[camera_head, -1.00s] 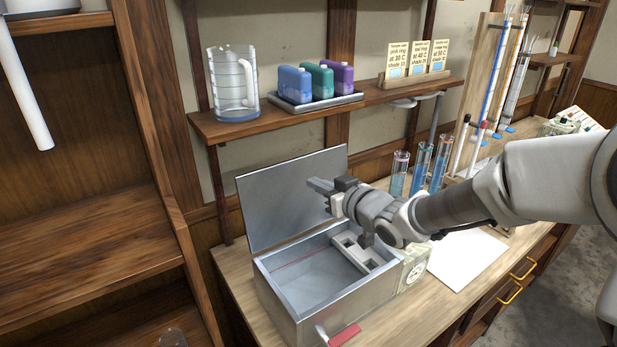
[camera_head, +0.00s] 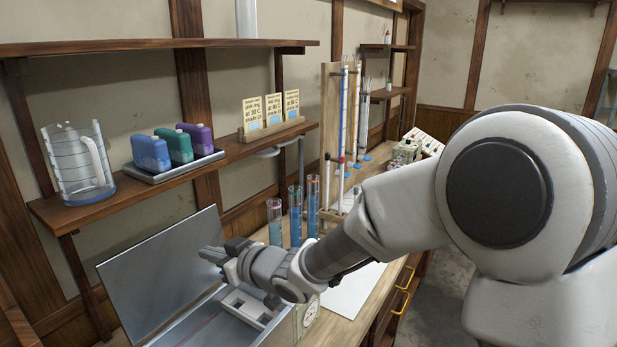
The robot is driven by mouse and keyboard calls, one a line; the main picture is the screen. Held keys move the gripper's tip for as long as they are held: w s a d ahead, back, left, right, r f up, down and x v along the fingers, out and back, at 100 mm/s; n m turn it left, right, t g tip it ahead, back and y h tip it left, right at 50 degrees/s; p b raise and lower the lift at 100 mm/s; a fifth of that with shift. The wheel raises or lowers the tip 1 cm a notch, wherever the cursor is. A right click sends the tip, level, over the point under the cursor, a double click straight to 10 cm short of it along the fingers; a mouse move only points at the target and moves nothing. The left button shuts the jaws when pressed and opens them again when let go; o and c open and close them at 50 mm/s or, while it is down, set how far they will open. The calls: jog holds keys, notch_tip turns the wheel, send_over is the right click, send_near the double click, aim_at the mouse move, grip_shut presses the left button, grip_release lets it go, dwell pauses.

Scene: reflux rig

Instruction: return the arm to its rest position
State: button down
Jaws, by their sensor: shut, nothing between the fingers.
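My arm (camera_head: 400,205) reaches in from the right side of the view, over the bench. My gripper (camera_head: 212,254) is at its end, pointing left. Its fingers look closed and hold nothing. It hangs above the open metal box (camera_head: 190,330), in front of the box's raised lid (camera_head: 150,275). From this angle I cannot tell how high it is above the box or whether it is near the lid's surface. Part of the box is cut off by the lower edge of the view.
Several glass cylinders with blue liquid (camera_head: 295,215) stand behind my forearm. A white sheet (camera_head: 350,292) lies on the bench. Above, a shelf (camera_head: 100,207) holds a jug (camera_head: 75,165), three coloured bottles on a tray (camera_head: 180,167) and cards (camera_head: 272,110). Tall tubes (camera_head: 345,120) stand on a rack farther back.

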jog(key=s+d+r+m+t+h, duration=0.15)
jog(key=d+h, duration=0.25)
jog(key=d, duration=0.5)
jog(key=d+r+m+h, duration=0.2)
jog(key=d+m+h, duration=0.1)
jog(key=d, duration=0.6)
jog(key=s+d+r+m+t+h, duration=0.15)
jog(key=d+h, duration=0.25)
jog(key=d, duration=0.5)
jog(key=s+d+f+m+g, duration=0.1)
jog(key=s+d+m+g, duration=0.1)
jog(key=s+d, duration=0.3)
jog(key=s+d+m+g+h, duration=0.1)
jog(key=s+d+m+g, duration=0.2)
jog(key=s, duration=1.1)
jog(key=d+m, duration=0.1)
jog(key=d, duration=0.2)
jog(key=shift+s+f+h, duration=0.15)
jog(key=shift+f+h, duration=0.15)
jog(key=shift+f, duration=0.05)
